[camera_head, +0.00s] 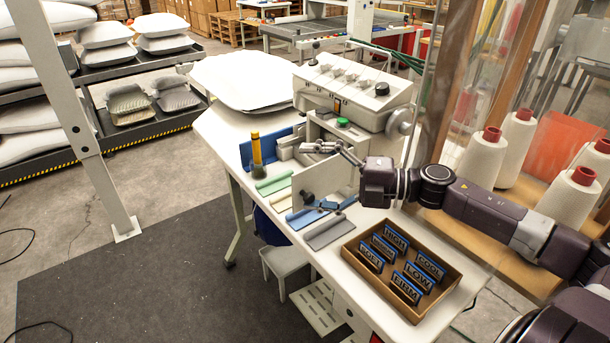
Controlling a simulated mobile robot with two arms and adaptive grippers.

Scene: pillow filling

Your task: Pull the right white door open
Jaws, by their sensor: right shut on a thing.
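The right white door (314,186) is a pale upright panel on the front of the white filling machine (352,92), above the table. It stands out from the machine's front; its exact angle is hard to tell. My right gripper (312,148) reaches in from the right, with its fingers shut at the door's upper edge. The fingers and the machine hide the part that they hold. My left gripper is not in view.
A brown box (346,254) of labelled tags stands on the white table (222,128) at the near right. Thread cones (487,150) stand at the right.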

